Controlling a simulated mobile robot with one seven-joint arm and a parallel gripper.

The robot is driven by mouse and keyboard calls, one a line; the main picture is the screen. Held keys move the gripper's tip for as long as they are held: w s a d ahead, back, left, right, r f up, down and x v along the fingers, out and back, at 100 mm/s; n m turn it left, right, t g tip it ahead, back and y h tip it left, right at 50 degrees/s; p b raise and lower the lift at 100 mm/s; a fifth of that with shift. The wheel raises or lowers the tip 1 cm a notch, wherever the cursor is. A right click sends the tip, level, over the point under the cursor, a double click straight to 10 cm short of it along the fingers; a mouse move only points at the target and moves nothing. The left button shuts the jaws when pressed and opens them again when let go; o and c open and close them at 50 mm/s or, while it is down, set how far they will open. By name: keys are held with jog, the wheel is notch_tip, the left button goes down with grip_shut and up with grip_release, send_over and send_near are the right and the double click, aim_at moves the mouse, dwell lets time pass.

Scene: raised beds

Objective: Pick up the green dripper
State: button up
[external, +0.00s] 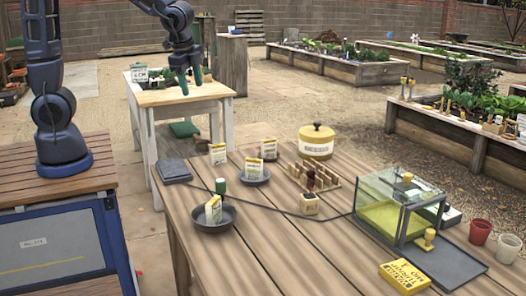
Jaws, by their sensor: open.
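The front left is clear.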

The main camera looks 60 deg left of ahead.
jog(key=w+d+f+m+g, duration=0.1)
jog(key=w+d+f+m, duration=0.25)
jog(key=d+f, duration=0.6)
jog(key=m+g+h, duration=0.1)
jog(key=m, duration=0.3)
send_over(220, 180)
jog(key=f, duration=0.7)
jog(key=shift+w+d+f, duration=0.1)
jog(key=shift+w+f, duration=0.05)
jog(key=shift+w, duration=0.25)
notch_tip(220, 180, down, 5)
jog(key=shift+f, duration=0.2)
jog(key=shift+s+f, duration=0.2)
jog(key=shift+f, duration=1.15)
jog(key=shift+s+f, duration=0.15)
jog(key=shift+f, duration=1.15)
jog(key=c, duration=1)
